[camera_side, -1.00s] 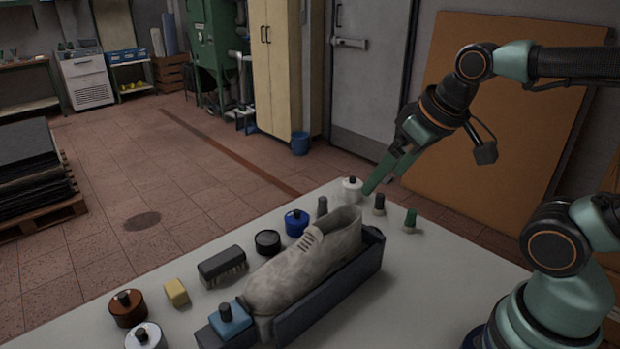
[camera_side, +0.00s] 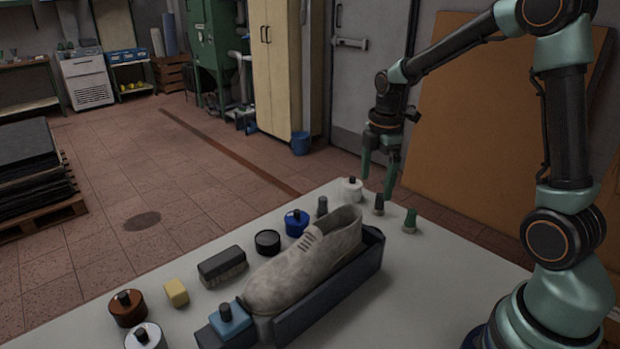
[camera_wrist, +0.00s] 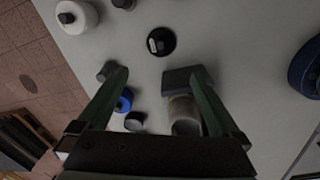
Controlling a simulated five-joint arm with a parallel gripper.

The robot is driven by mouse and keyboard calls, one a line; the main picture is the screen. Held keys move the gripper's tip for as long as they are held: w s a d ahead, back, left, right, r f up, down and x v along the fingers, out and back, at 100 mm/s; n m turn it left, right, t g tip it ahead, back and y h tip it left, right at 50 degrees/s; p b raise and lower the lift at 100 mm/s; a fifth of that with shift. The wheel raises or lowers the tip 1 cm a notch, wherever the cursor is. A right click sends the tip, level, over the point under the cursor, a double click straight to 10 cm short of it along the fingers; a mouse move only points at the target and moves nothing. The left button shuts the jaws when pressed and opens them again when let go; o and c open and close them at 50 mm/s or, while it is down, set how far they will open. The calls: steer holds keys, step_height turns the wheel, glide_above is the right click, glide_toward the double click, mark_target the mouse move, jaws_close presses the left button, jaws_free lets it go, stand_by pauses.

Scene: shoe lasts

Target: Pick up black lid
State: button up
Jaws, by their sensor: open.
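A low round black lid-like piece (camera_side: 267,242) lies on the table beside the blue tin in the side view; it shows partly in the wrist view (camera_wrist: 135,122). The wrist view also shows a round black piece with a pale mark (camera_wrist: 161,41), which I cannot pick out in the side view. I cannot tell for sure which one is the black lid. My gripper (camera_side: 378,186) points down with its green fingers apart and empty, above the far end of the table. In the wrist view my gripper (camera_wrist: 160,85) frames the gap below the pale-marked piece.
A pale shoe (camera_side: 300,267) rests in a dark tray (camera_side: 335,295). Around it stand a blue tin (camera_side: 296,222), a white jar (camera_side: 351,190), a grey bottle (camera_side: 322,206), a black brush (camera_side: 222,264) and a green-topped piece (camera_side: 410,220). The table's right front is clear.

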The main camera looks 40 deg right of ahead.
mark_target(371, 226)
steer(key=shift+n+g, duration=0.3)
steer(key=shift+n, duration=0.5)
steer(key=f, duration=0.9)
steer(key=d+f, duration=0.1)
steer(key=f, duration=0.4)
steer(key=shift+w+f, duration=0.2)
steer(key=shift+f, duration=0.05)
steer(key=shift+c, duration=0.3)
steer(key=c, duration=1.1)
steer(key=shift+c, duration=0.2)
steer(key=shift+r, duration=0.15)
